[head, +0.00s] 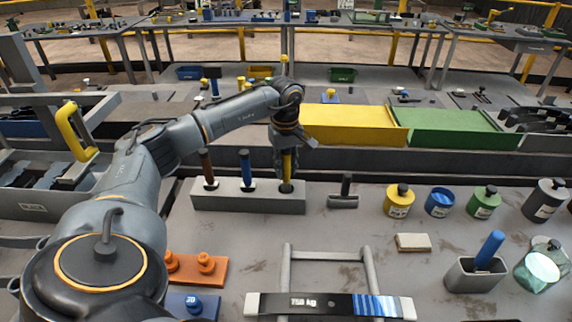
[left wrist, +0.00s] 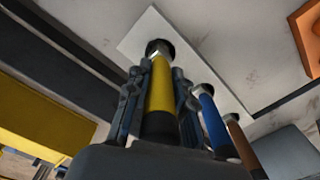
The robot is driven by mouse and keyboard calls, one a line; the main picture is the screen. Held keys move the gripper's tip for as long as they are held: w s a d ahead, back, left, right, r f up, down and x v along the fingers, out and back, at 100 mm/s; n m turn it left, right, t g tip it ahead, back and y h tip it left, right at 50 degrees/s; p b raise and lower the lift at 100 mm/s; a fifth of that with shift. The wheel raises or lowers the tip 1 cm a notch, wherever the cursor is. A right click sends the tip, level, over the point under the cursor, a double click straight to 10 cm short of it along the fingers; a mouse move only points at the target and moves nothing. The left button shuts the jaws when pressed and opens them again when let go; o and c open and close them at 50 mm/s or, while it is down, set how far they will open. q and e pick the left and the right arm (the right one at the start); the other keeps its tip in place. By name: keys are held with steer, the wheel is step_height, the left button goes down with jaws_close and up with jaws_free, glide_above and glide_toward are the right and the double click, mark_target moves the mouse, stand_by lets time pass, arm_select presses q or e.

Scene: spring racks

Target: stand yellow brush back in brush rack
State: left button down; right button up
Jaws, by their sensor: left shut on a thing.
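The brush rack (head: 225,199) is a grey block on the table with holes along its top. A brown-handled brush (head: 207,168) and a blue-handled brush (head: 246,168) stand in its left and middle holes. The yellow brush (head: 287,163) is upright at the right hole, its lower end at the opening; how deep it sits I cannot tell. My left gripper (head: 287,160) is shut around its handle from above. In the left wrist view, the yellow handle (left wrist: 160,88) lies between both fingers, its metal collar at the dark hole in the pale rack (left wrist: 205,68). My right gripper is out of view.
A small black-handled tool (head: 345,190) stands just right of the rack. Several lidded jars, including a yellow one (head: 399,203), and a grey cup (head: 474,275) are further right. An orange piece (head: 195,268) lies in front. Yellow (head: 352,121) and green (head: 455,126) bins are behind.

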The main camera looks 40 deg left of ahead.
mark_target(286, 153)
arm_select(q)
steer(key=shift+f+b, duration=0.6)
steer(key=shift+f, duration=0.35)
steer(key=c, duration=1.1)
jaws_free()
steer(key=shift+o, duration=0.6)
steer(key=o, duration=0.4)
steer(key=shift+r+p, duration=2.55)
steer(key=shift+r, duration=1)
steer(key=shift+f, duration=0.1)
